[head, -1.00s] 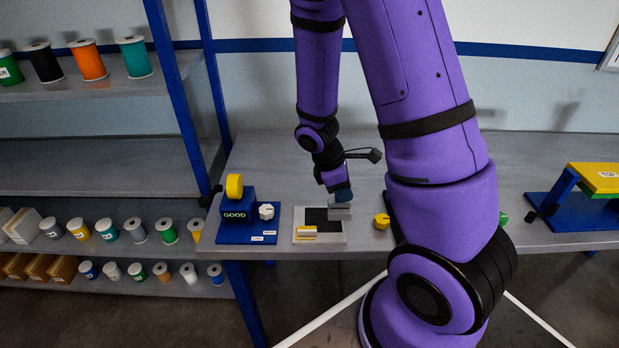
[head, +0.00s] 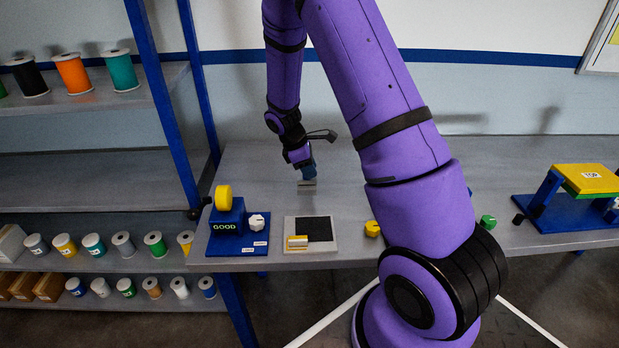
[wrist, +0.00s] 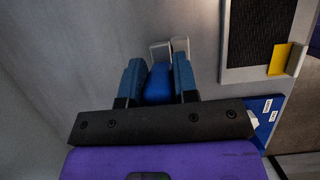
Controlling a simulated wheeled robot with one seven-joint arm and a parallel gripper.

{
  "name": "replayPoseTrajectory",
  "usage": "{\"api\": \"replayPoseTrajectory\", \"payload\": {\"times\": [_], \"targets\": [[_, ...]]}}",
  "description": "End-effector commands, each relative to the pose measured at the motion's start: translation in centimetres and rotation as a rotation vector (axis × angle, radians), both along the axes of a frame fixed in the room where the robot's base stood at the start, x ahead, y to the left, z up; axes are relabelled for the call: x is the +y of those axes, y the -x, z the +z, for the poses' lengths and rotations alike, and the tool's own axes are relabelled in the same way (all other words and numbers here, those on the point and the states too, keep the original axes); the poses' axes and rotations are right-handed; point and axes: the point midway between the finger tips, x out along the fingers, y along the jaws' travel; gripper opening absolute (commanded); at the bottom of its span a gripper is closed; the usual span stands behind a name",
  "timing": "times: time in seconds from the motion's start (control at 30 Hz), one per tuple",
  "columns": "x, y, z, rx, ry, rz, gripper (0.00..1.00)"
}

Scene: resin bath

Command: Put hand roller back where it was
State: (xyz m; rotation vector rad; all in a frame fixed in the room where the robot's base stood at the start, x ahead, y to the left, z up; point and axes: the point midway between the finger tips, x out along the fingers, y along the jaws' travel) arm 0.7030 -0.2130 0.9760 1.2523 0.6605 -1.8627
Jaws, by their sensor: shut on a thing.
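The hand roller has a blue handle (wrist: 160,84) and a pale grey metal head (head: 307,185). My gripper (head: 308,173) is shut on the handle. In the wrist view its two blue fingers (wrist: 160,82) close on either side of the handle, and the grey frame ends stick out beyond them. The roller is over the bench behind the pale board (head: 293,226) with the black pad (head: 320,229), clear of that board. I cannot tell whether the roller touches the bench. The board and pad also show at the upper right of the wrist view (wrist: 262,32).
A yellow-and-white block (head: 297,242) sits on the board's front left. A blue GOOD stand (head: 226,228) is left of the board. Yellow (head: 372,229) and green (head: 488,222) knobs lie to the right. A spool rack (head: 100,155) stands at left. The bench behind the board is bare.

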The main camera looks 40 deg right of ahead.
Motion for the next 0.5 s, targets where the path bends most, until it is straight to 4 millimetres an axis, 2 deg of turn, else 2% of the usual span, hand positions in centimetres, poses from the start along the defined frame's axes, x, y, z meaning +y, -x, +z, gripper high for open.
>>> {"api": "replayPoseTrajectory", "payload": {"times": [0.1,0.2,0.5], "targets": [[0.1,0.3,-2.0,0.007,0.000,0.002,0.00],[0.0,0.2,-3.1,0.006,0.001,0.001,0.00],[0.0,0.2,-3.4,0.004,0.000,0.001,0.00]]}}
